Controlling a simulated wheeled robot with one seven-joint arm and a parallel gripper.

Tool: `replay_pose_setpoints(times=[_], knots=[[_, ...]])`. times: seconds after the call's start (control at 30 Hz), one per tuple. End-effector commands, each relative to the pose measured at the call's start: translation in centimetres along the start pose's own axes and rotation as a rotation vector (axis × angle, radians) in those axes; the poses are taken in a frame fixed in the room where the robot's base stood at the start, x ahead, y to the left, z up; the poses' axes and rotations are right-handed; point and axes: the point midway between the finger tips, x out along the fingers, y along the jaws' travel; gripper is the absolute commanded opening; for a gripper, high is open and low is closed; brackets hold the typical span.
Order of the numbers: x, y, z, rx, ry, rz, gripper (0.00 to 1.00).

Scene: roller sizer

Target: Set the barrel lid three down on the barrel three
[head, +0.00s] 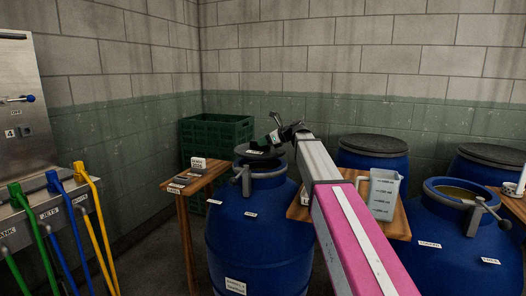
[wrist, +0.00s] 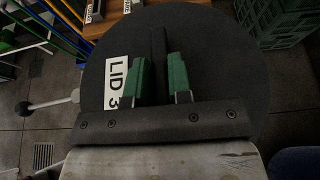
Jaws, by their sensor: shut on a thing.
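The black, round barrel lid three (wrist: 215,55) fills the middle of the wrist view, with a white "LID 3" label. My gripper (wrist: 157,65) is shut on its raised bar handle, a green pad on each side. In the head view the lid (head: 259,154) shows as a dark disc at the mouth of the near blue barrel, barrel three (head: 258,225), below my gripper (head: 276,137). Barrel three stands upright, with a clamp on its neck. I cannot tell whether the lid touches the rim. In the wrist view the lid hides the barrel's mouth.
A small wooden table (head: 180,188) with cards stands left of the barrel. Another table (head: 398,225) holds a jug (head: 384,194) at right. An open blue barrel (head: 440,245) and lidded barrels (head: 373,158) stand right. A green crate (head: 216,135) is behind; coloured hoses (head: 62,215) hang left.

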Motion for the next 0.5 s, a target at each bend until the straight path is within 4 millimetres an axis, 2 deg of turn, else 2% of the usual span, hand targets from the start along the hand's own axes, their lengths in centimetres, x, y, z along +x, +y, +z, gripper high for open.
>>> replay_pose_setpoints(times=[0.3,0.5], knots=[[1.3,0.1,-3.3,0.002,0.000,0.001,0.00],[1.5,0.0,-3.6,-0.001,-0.001,0.000,0.00]])
